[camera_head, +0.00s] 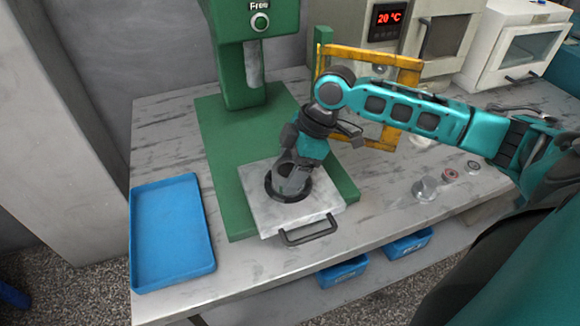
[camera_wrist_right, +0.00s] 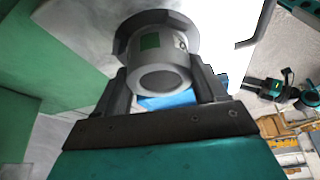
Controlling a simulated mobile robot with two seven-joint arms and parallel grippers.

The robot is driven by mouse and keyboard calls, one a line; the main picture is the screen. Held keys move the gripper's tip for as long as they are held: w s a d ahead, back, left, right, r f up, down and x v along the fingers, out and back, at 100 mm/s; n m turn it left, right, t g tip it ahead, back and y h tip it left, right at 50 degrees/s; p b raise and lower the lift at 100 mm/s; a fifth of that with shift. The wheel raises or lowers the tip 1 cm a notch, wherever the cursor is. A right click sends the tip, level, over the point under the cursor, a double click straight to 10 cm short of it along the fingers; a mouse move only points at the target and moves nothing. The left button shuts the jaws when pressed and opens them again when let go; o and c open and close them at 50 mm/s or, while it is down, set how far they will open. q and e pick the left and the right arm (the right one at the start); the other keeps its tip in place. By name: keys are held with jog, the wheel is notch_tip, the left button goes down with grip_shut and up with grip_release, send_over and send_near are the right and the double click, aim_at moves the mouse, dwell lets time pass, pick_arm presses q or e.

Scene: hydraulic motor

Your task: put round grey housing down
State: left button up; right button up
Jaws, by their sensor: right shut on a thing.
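The round grey housing (camera_head: 287,184) is between the fingers of my right gripper (camera_head: 296,172), at the round dark opening of a pale metal block (camera_head: 251,213). In the right wrist view the housing (camera_wrist_right: 160,78) shows its hollow round end, a wider flange and a small green square mark. The two fingers of the right gripper (camera_wrist_right: 163,88) are shut on its sides. The flange is close to the block's pale surface; I cannot tell whether it touches. The block has a dark handle (camera_head: 308,232) at its front. My left gripper is not in view.
The block sits on the green base of a press (camera_head: 228,150). An empty blue tray (camera_head: 172,235) lies at left. A yellow frame (camera_head: 408,75) stands behind my right arm. Small metal parts (camera_head: 425,188) lie at right. Blue bins (camera_head: 343,271) are below the table's front edge.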

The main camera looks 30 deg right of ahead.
jog(key=o, duration=0.9)
jog(key=shift+f, duration=0.1)
jog(key=o, duration=0.4)
jog(key=p+v, duration=0.1)
jog(key=v, duration=1.1)
